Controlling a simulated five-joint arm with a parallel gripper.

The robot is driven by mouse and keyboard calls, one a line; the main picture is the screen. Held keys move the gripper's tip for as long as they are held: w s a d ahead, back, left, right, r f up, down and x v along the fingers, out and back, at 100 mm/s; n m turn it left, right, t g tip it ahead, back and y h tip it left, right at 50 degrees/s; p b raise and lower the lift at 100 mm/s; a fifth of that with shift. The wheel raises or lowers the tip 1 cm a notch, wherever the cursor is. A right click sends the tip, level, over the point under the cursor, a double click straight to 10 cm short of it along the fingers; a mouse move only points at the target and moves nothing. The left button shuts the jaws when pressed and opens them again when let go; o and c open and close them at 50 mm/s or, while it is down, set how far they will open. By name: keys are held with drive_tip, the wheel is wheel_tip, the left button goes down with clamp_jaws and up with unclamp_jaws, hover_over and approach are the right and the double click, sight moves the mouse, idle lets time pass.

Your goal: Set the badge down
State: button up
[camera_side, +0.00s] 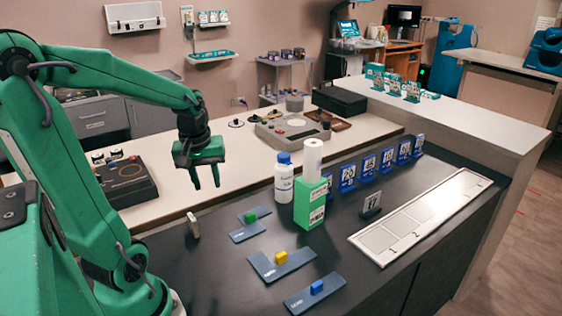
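A dark grey tag marked with what looks like 17 (371,204) stands upright on the dark counter, apart from the others, just left of a pale sectioned tray (432,212). A row of several blue numbered tags (368,168) stands behind it, and one at the row's left end is partly hidden by the green box. I cannot tell which of these is the badge. My gripper (205,182) hangs fingers down at the left, well away from the tags. Its two fingers are apart with nothing visible between them.
A green box (309,203) with a white roll (313,160) and a white bottle with a blue cap (284,178) stand mid-counter. Blue plates with a green block (251,217), yellow block (281,257) and blue block (317,287) lie in front. A small beige piece (193,225) stands at left.

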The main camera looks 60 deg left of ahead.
drive_tip(key=d+r+m+t, duration=0.2)
drive_tip(key=d+r+m, duration=0.1)
drive_tip(key=d+m, duration=0.3)
drive_tip(key=s+d+r+m+t, duration=0.1)
drive_tip(key=d+r+m+t, duration=0.1)
drive_tip(key=d+m, duration=0.4)
drive_tip(key=shift+d+r+m+h, duration=0.35)
drive_tip(key=shift+d+r, duration=0.45)
drive_tip(key=shift+d, duration=1.2)
